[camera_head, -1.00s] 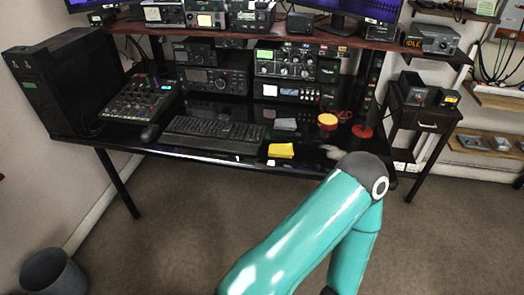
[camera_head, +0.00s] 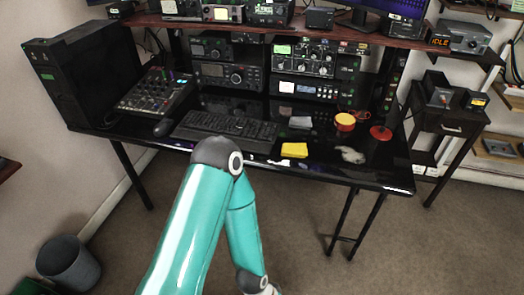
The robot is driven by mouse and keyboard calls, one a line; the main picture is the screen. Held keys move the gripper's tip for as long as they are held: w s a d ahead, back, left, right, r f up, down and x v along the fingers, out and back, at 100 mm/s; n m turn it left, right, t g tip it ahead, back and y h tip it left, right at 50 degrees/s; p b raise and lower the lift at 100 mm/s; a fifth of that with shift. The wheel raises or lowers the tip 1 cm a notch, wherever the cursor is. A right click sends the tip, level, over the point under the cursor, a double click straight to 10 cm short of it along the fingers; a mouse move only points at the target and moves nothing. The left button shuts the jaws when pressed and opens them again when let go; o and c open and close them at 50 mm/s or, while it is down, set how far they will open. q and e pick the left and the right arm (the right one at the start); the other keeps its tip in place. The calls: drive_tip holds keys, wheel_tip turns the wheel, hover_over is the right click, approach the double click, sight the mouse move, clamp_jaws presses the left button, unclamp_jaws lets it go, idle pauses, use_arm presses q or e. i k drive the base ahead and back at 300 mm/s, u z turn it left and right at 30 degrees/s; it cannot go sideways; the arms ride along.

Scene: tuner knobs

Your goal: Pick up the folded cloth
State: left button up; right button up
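A yellow flat piece (camera_head: 294,149), which looks like the folded cloth, lies near the front edge of the black glossy desk (camera_head: 385,172), right of the keyboard. A small grey flat piece (camera_head: 301,122) lies behind it, and a crumpled pale grey thing (camera_head: 352,155) lies to its right; I cannot tell what these two are. One teal arm of mine rises from the bottom, bends at its dark elbow in front of the keyboard, and runs back down to the bottom edge. Its wrist is cut off there. Neither gripper shows.
A keyboard (camera_head: 224,127), a mouse (camera_head: 163,127) and a mixer (camera_head: 157,92) fill the desk's left. An orange-topped round tin (camera_head: 345,122) and a red round base (camera_head: 381,133) stand at the right. Radios line the back. A side table (camera_head: 447,122) stands right of the desk.

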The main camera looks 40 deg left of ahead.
sight(297, 150)
drive_tip(key=u, duration=0.3)
drive_tip(key=i, duration=1.05)
drive_tip(key=z, duration=0.1)
